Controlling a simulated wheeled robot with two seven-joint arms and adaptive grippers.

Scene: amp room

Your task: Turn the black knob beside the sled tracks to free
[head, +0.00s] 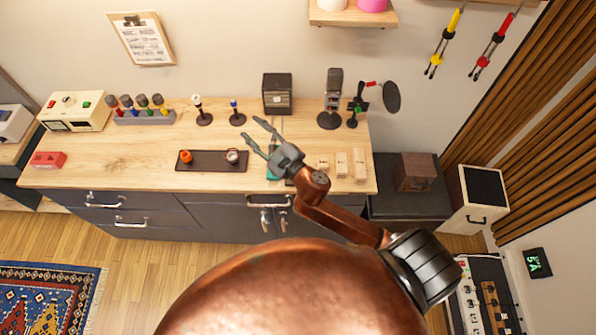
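My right gripper (253,129) is over the back middle of the wooden desk (120,165). Its two fingers are spread and nothing shows between them. Several small pale wooden pieces (341,164) stand to its right near the desk's front edge. They may belong to the sled tracks, but I cannot tell. No black knob can be made out for sure, and my gripper and forearm cover part of that area. A green item (271,174) shows partly below the gripper. My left gripper is not in view.
A dark tray (210,167) with an orange piece and a silver piece lies left of the gripper. A black box (277,93), a microphone (332,98) and a round pop filter (391,96) stand at the back.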

